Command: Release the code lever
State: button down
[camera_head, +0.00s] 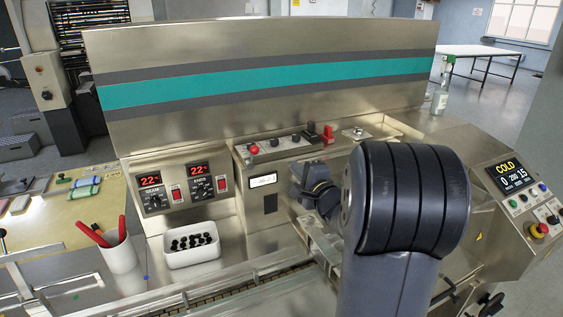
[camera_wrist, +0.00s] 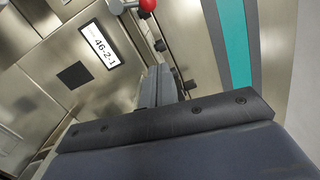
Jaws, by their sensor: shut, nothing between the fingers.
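A lever with a red ball knob (camera_head: 254,149) stands at the left end of a row of controls on the steel cabinet. I take it as the code lever, though no label is readable. In the wrist view the red ball (camera_wrist: 147,5) and its metal shaft are at the top edge, partly cut off. My gripper (camera_wrist: 157,75) is shut and empty, its fingertips near the row of black knobs and apart from the red ball. In the head view my gripper is to the right of the code display (camera_head: 263,180), partly hidden by my arm. The display (camera_wrist: 101,44) reads 46-2-1.
Two red readouts (camera_head: 150,179) are to the left. A white bin of dark pieces (camera_head: 191,256) and a cup with red-handled tools (camera_head: 120,257) stand at the front left.

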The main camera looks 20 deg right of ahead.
aim_at(253, 156)
jog(key=w+a+p, duration=0.2)
jog(key=w+a, duration=0.2)
jog(key=w, duration=0.6)
jog(key=shift+a+r+p, duration=0.15)
jog(key=shift+r+p, duration=0.15)
